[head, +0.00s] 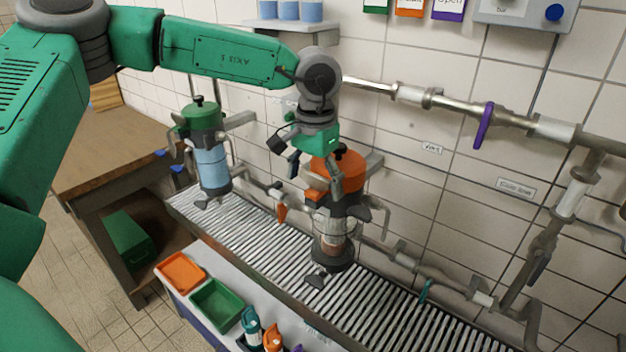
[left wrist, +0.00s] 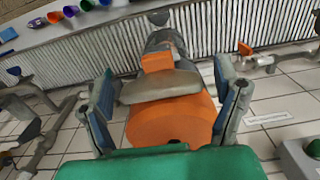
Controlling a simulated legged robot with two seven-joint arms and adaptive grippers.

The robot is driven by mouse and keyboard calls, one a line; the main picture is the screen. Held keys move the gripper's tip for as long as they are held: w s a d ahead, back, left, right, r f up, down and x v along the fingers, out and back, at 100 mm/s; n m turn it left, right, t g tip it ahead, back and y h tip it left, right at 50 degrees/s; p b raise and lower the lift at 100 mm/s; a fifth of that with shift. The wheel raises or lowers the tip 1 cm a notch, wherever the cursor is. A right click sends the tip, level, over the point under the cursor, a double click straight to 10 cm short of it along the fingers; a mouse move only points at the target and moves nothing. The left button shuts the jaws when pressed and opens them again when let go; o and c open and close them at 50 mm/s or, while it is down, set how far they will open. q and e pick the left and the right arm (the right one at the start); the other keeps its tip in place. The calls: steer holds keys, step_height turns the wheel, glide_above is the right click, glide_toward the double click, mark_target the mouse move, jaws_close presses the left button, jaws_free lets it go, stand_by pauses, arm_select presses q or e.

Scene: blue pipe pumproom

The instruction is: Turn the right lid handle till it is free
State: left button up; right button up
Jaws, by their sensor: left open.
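The right canister has an orange lid (head: 345,172) and a clear body (head: 334,232), standing upright on the slatted rack. Grey handles stick out at the lid's sides, one on the right (head: 379,212). My left gripper (head: 306,172) is at the left front of the orange lid, pointing down, and overlaps it in the head view. In the left wrist view the open fingers (left wrist: 165,95) stand on either side of a grey lid handle (left wrist: 160,86), with the orange lid (left wrist: 172,122) behind it. I cannot tell whether a finger touches it. My right gripper is not in view.
A second canister with a green lid (head: 200,115) stands to the left on the rack (head: 260,240). Pipes with a purple valve handle (head: 484,125) run along the tiled wall. Orange (head: 181,272) and green (head: 217,304) bins are at the front. A wooden table (head: 105,150) is at left.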

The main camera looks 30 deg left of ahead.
arm_select(q)
steer(key=shift+d, duration=0.25)
steer(key=shift+c, duration=0.8)
steer(key=shift+d+r, duration=0.1)
steer(key=shift+d, duration=0.05)
steer(key=c, duration=1)
steer(key=shift+a, duration=0.5)
steer(key=shift+d+n, duration=0.2)
steer(key=shift+n, duration=0.9)
steer(key=shift+s+f+n, duration=0.1)
steer(key=shift+f+n, duration=0.15)
steer(key=shift+n, duration=1.05)
steer(key=o, duration=1.2)
steer(key=shift+c, duration=0.2)
